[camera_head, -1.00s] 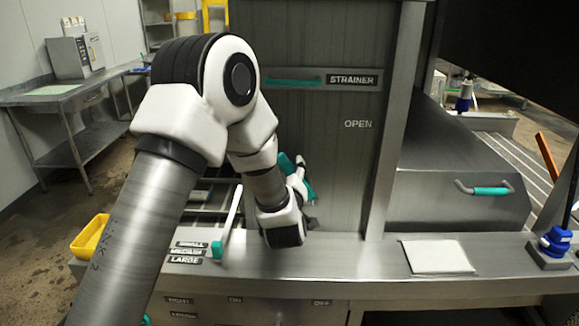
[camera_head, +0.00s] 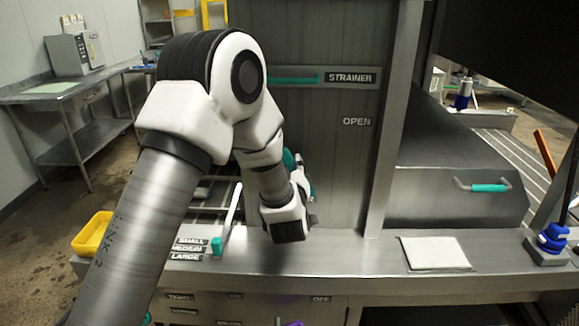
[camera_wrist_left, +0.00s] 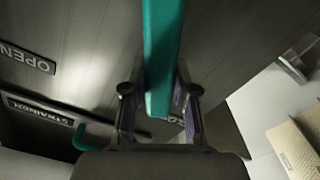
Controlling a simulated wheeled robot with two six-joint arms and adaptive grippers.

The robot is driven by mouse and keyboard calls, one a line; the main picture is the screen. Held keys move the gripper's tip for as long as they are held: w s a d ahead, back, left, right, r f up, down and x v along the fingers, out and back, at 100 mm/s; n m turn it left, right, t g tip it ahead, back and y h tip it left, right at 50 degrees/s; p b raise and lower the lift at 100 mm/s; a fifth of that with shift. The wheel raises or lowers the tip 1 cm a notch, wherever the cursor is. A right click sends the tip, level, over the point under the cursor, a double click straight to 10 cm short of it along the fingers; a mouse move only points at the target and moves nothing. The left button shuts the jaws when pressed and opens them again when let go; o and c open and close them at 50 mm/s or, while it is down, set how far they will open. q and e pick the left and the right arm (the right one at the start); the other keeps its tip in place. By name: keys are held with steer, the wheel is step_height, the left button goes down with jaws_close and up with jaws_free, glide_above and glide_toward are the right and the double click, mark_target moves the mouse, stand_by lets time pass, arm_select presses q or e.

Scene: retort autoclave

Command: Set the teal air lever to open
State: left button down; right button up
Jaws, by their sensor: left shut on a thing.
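The teal lever (camera_wrist_left: 162,50) fills the middle of the left wrist view as a long bar running up between the fingers. My left gripper (camera_wrist_left: 160,98) is shut on it, with one dark finger on each side. In the head view the gripper (camera_head: 302,178) is in front of the grey panel, left of and below the OPEN label (camera_head: 356,121). Only small teal parts of the lever (camera_head: 289,158) show there; my arm hides the rest. In the wrist view the OPEN label (camera_wrist_left: 27,57) is at the left, apart from the lever. My right gripper is out of view.
Another teal-tipped lever (camera_head: 217,245) stands by the size labels. A white cloth (camera_head: 435,253) lies on the steel ledge. A hood with a teal handle (camera_head: 490,187) is at the right.

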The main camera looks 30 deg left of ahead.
arm_select(q)
steer(key=d+m, duration=0.1)
steer(key=w+r+m+p, duration=0.1)
steer(key=m, duration=0.1)
steer(key=shift+d, duration=0.4)
steer(key=d+m, duration=0.1)
steer(key=m, duration=0.1)
steer(key=w+d+m+p, duration=0.1)
steer(key=shift+w+r+m, duration=0.1)
steer(key=shift+w+m, duration=0.1)
steer(key=shift+m, duration=0.2)
steer(key=d+m, duration=0.1)
steer(key=w+m, duration=0.1)
steer(key=shift+d+f+m+p, duration=0.2)
steer(key=shift+d+m+p, duration=0.1)
steer(key=shift+d+p, duration=0.1)
steer(key=shift+w+d+f+m, duration=0.3)
steer(key=shift+d+m, duration=0.15)
steer(key=shift+m, duration=0.45)
steer(key=shift+w+d+f+m, duration=0.3)
steer(key=shift+d+m, duration=0.1)
steer(key=shift+m, duration=0.5)
steer(key=c, duration=0.9)
jaws_free()
steer(key=shift+f, duration=0.1)
